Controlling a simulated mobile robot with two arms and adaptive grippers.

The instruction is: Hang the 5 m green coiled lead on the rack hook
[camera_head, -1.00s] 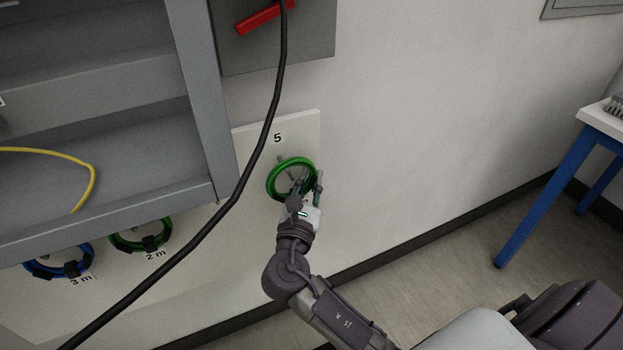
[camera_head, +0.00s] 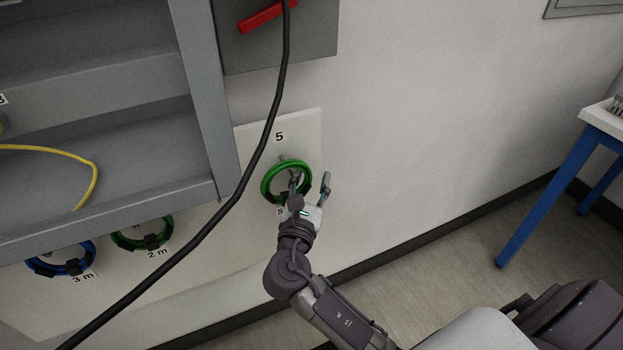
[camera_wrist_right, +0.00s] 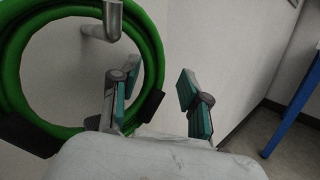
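The green coiled lead (camera_head: 266,178) hangs on the rack hook (camera_head: 283,158) of the white panel marked 5. In the right wrist view the coil (camera_wrist_right: 150,45) hangs around the metal hook (camera_wrist_right: 112,20), with dark ties on it. My right gripper (camera_head: 311,179) is open at the coil's lower right. In the right wrist view my right gripper (camera_wrist_right: 155,92) has its fingers spread. My left gripper is not in view.
A green coil (camera_head: 117,241) marked 2 m and a blue coil (camera_head: 33,266) marked 3 m hang at lower left. A thick black cable (camera_head: 236,199) crosses in front. A grey shelf unit (camera_head: 206,100) stands left, a blue-legged table (camera_head: 545,200) right.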

